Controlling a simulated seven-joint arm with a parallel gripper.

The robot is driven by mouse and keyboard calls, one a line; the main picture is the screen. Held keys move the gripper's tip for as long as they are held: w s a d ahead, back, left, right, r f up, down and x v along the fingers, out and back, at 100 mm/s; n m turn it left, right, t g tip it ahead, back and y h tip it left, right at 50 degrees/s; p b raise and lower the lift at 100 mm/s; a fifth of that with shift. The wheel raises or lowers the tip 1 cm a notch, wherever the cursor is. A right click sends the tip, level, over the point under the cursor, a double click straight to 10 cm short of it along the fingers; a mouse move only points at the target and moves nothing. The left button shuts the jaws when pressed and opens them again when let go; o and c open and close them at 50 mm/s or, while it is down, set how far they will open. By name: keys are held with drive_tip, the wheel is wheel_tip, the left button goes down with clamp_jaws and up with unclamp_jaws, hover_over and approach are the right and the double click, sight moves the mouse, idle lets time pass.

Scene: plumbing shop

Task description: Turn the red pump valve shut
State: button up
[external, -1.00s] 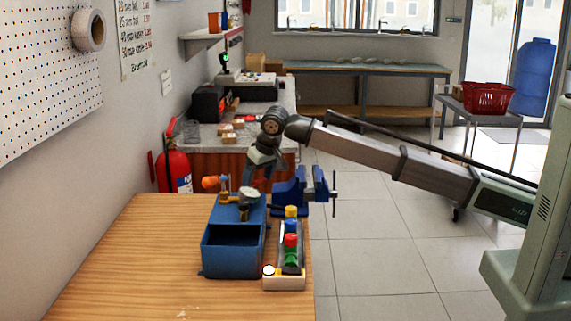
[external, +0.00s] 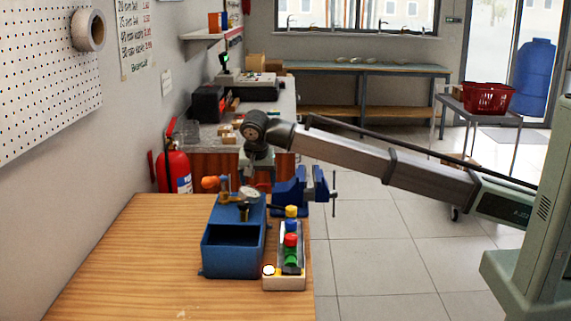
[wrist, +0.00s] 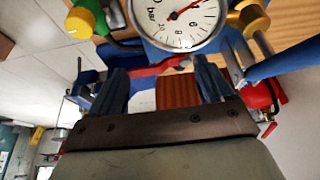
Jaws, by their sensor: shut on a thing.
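The blue pump test box (external: 233,255) stands on the wooden bench, with a round white gauge (external: 250,194) and brass fittings on top. The gauge dial (wrist: 178,18) fills the top of the wrist view, its red needle pointing up right. Just below the dial, the red valve handle (wrist: 158,69) lies crosswise between the two fingers of my gripper (wrist: 162,80). My gripper is shut on this handle, with the fingers at its ends. In the external view my gripper (external: 258,180) is behind the gauge, and the red handle is hidden there.
A button panel (external: 285,282) with several coloured buttons stands right of the box. A blue vise (external: 290,192) is close behind on the right. A fire extinguisher (external: 176,168) stands by the wall. The bench's left part is clear.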

drive_tip(key=shift+s+m, duration=0.1)
drive_tip(key=shift+m, duration=0.2)
drive_tip(key=o, duration=0.9)
drive_tip(key=shift+o, duration=0.2)
drive_tip(key=v, duration=1.4)
drive_tip(key=shift+a, duration=0.15)
